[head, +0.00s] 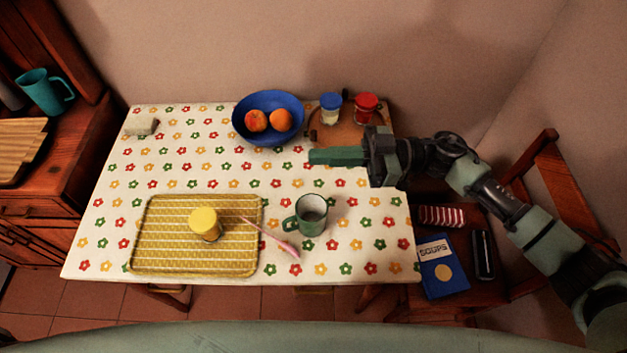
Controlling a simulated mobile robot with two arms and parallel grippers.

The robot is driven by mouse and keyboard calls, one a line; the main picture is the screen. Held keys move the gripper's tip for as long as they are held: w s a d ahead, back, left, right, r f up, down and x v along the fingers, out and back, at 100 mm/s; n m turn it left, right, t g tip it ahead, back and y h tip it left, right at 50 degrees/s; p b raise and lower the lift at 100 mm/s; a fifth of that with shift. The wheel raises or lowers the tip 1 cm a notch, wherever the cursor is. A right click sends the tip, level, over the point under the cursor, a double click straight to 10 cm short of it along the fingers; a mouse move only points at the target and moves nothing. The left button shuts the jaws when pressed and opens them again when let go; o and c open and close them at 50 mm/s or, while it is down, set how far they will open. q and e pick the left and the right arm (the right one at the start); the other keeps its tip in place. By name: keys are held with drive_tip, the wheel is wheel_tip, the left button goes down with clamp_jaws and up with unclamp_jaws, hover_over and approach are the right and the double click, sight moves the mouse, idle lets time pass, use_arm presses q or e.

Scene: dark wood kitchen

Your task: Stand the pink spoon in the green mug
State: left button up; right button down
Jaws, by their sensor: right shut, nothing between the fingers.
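The green mug (311,215) stands upright on the flowered tablecloth, right of the middle, with its handle to the left. The pink spoon (271,237) lies beside the mug on its left. One end rests over the right rim of the yellow tray and the other end is on the cloth in front of the mug. My right gripper (325,157) is shut and empty, above the table behind the mug and pointing left. My left gripper is not in view.
The yellow patterned tray (165,255) holds a yellow-lidded jar (205,224). A blue bowl of fruit (268,98) and a round wooden board (336,136) with a blue-lidded jar (330,108) and a red-lidded jar (366,107) are at the back. A chair (545,190) stands right of the table.

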use_arm(q)
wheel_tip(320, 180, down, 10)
drive_tip(key=b, duration=1)
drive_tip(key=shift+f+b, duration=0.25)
drive_tip(key=shift+b, duration=0.1)
use_arm(e)
wheel_tip(320, 180, down, 13)
drive_tip(key=t, duration=0.1)
drive_tip(key=shift+w+d+f+m, duration=0.2)
drive_tip(key=shift+w+d+m, duration=0.15)
drive_tip(key=shift+w+m, duration=0.1)
use_arm(q)
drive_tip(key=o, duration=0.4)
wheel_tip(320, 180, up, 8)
drive_tip(key=p, duration=0.5)
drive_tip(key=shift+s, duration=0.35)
use_arm(e)
wheel_tip(320, 180, up, 5)
drive_tip(key=shift+r, duration=0.1)
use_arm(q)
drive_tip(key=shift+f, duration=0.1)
